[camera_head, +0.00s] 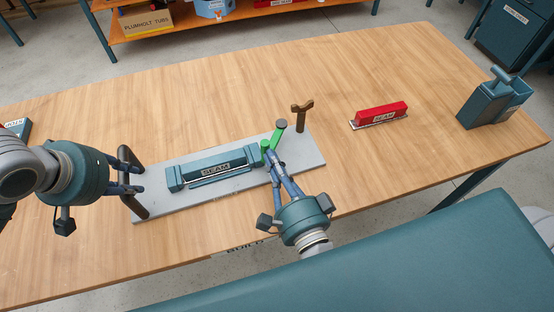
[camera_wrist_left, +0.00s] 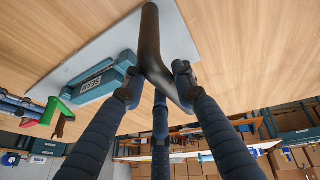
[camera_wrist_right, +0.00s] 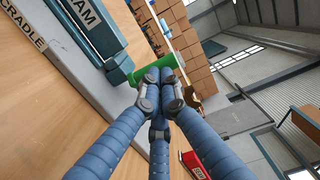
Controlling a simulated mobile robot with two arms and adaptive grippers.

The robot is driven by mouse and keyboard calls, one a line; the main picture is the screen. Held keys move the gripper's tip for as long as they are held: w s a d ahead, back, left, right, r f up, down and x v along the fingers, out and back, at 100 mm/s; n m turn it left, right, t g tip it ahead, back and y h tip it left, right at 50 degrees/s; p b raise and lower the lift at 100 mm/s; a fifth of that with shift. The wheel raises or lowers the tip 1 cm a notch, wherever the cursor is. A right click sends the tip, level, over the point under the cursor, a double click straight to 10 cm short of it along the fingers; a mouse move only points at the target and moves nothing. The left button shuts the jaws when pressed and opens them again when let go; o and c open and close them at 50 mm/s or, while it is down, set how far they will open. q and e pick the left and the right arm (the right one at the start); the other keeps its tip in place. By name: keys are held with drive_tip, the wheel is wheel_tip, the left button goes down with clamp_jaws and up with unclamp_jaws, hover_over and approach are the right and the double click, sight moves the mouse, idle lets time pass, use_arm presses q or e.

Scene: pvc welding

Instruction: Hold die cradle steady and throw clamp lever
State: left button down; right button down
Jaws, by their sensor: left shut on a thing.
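The die cradle is a light grey base plate (camera_head: 306,152) carrying a teal block labelled SEAM (camera_head: 213,168). A dark bar handle (camera_head: 125,157) stands at its left end. My left gripper (camera_head: 134,180) is shut on this handle, and the left wrist view shows the fingers around the dark bar (camera_wrist_left: 151,40). The green clamp lever (camera_head: 277,135) is at the cradle's right end, tilted up.
A brown forked post (camera_head: 301,117) stands at the plate's far right corner. A red SEAM block (camera_head: 380,115) lies further right, and a teal container (camera_head: 494,100) stands at the table's right end. The wooden table (camera_head: 225,90) is clear behind the cradle.

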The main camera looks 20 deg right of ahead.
use_arm(q)
drive_tip(key=shift+s+d, duration=0.25)
use_arm(e)
drive_tip(key=shift+r, duration=0.15)
drive_tip(key=shift+d, duration=0.45)
use_arm(q)
drive_tip(key=shift+a, duration=0.15)
use_arm(e)
drive_tip(key=d, duration=0.3)
drive_tip(key=shift+s+d, duration=0.2)
use_arm(q)
drive_tip(key=shift+w, duration=0.15)
use_arm(e)
drive_tip(key=s+a, duration=0.7)
drive_tip(key=shift+a, duration=0.2)
use_arm(q)
drive_tip(key=c, duration=1.7)
unclamp_jaws()
drive_tip(key=shift+w+r, duration=0.15)
drive_tip(key=shift+r, duration=0.15)
drive_tip(key=o, duration=0.4)
drive_tip(key=shift+s+a+f, duration=0.15)
drive_tip(key=shift+s+f, duration=0.1)
drive_tip(key=shift+f, duration=0.2)
drive_tip(key=v, duration=1.2)
drive_tip(key=shift+r, duration=0.3)
